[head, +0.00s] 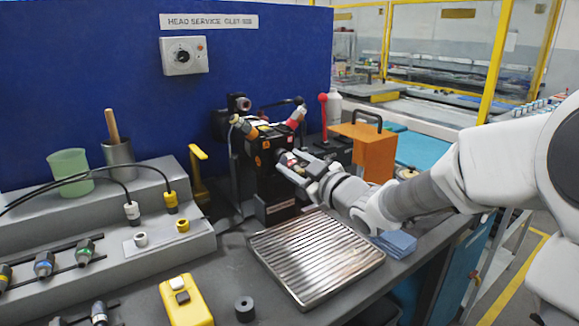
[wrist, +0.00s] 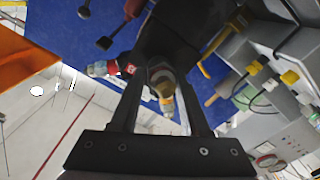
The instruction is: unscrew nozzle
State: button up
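The black spray head (head: 275,165) stands against the blue wall, with orange labels and red-tipped and yellow-tipped fittings on it. My gripper (head: 288,164) reaches in from the right, its fingertips at the front of the head. In the wrist view, my gripper's two fingers (wrist: 160,85) stand apart, with a round grey and yellowish nozzle part (wrist: 160,74) between their tips. I cannot tell whether the fingers touch it. A red-tipped fitting (wrist: 103,69) is left of the fingers. The nozzle is mostly hidden by my gripper in the head view.
A ribbed metal tray (head: 316,258) lies below my gripper. An orange box (head: 361,148) stands behind my arm. A grey stepped rack (head: 160,240) with several nozzles is at left. A yellow device (head: 186,301) and a dark ring (head: 245,309) lie on the bench front.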

jog(key=o, duration=0.4)
jog(key=p+v, duration=0.3)
jog(key=v, duration=1.4)
jog(key=shift+s+d, duration=0.2)
